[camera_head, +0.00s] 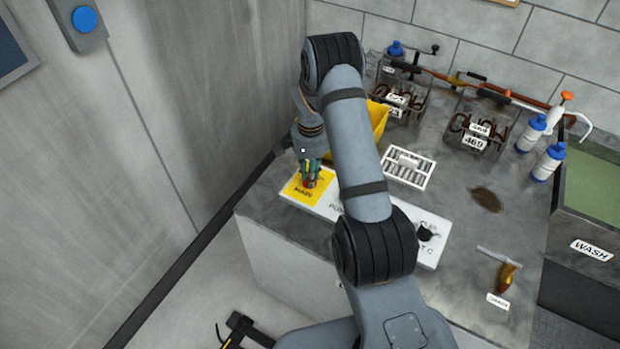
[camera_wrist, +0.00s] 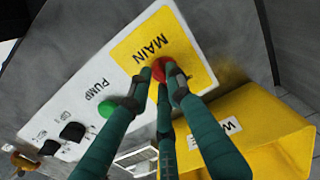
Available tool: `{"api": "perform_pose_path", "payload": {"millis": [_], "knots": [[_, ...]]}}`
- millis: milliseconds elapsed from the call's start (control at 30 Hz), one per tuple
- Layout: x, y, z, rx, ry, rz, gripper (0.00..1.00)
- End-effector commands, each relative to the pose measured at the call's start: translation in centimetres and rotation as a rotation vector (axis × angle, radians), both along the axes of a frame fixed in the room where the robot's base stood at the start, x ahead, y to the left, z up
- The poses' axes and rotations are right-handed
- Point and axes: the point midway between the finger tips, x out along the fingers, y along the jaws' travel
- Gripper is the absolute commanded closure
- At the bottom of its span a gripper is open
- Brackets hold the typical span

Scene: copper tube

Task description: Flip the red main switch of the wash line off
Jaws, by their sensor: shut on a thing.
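The red main switch (camera_wrist: 159,69) sits on the yellow plate marked MAIN (camera_wrist: 185,38), at one end of the white control panel (camera_wrist: 60,112). The same yellow plate (camera_head: 297,199) lies at the counter's front left corner in the head view. My gripper (camera_head: 309,182) points down over it. In the wrist view my gripper's green fingers (camera_wrist: 160,82) with dark tips are closed around the red switch, partly hiding it. The switch's exact position, on or off, cannot be told.
A green PUMP button (camera_wrist: 107,108) and black knobs (camera_wrist: 73,131) share the panel. A yellow bin (camera_head: 378,118) stands close behind my gripper.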

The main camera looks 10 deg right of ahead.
Motion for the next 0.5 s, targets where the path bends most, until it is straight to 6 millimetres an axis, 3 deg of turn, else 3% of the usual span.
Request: {"api": "perform_pose_path", "payload": {"millis": [500], "knots": [[0.16,-0.22,0.0,0.0,-0.002,0.351,1.0]]}}
